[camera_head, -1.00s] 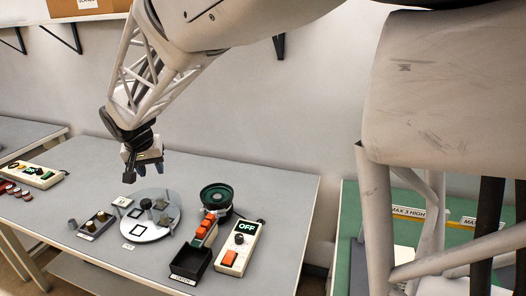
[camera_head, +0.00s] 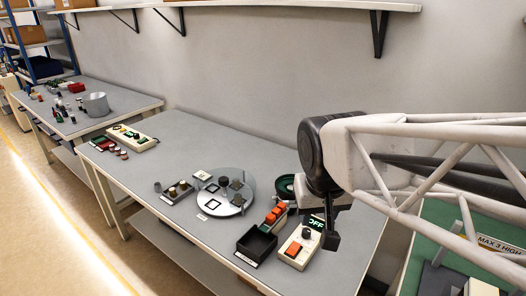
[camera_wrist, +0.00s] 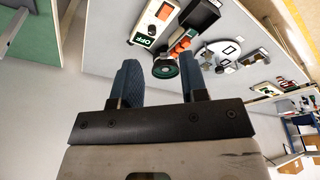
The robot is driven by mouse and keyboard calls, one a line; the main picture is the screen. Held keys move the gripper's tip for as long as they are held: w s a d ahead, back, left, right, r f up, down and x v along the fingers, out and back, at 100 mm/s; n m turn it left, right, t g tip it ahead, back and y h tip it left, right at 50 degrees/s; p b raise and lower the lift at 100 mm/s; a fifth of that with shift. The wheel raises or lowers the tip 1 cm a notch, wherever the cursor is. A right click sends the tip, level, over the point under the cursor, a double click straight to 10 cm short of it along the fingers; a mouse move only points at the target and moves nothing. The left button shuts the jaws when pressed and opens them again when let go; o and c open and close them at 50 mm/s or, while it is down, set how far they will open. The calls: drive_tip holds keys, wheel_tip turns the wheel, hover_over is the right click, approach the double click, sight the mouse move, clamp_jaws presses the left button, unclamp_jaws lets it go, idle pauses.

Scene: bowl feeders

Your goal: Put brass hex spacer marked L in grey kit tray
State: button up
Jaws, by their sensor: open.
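A small grey tray (camera_head: 178,197) holding several small brass-toned or dark pieces (camera_head: 183,185) lies left of the round disc; it may be the kit tray. I cannot make out a letter L on any piece, so I cannot tell which is the marked spacer. The pale round disc (camera_head: 236,205) carries square outlines and dark upright pieces (camera_head: 236,184). My gripper (camera_head: 331,226) is at the right, in front of the control box and green bowl. In the wrist view my gripper (camera_wrist: 163,82) has two blue fingers apart with nothing between them.
A green-rimmed bowl feeder (camera_wrist: 164,68) shows beyond the fingers. A black bin (camera_head: 257,243), orange-red blocks (camera_head: 275,215) and an OFF control box (camera_head: 298,249) stand at the table's front right. Another control box (camera_head: 131,137) stands far left. The table's back middle is clear.

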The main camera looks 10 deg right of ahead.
drive_tip(key=s, duration=0.1)
drive_tip(key=s+f, duration=0.1)
drive_tip(key=s, duration=0.1)
drive_tip(key=s+d, duration=0.1)
drive_tip(key=s, duration=0.1)
drive_tip(key=shift+s+f, duration=0.25)
drive_tip(key=shift+f, duration=0.1)
idle(1.0)
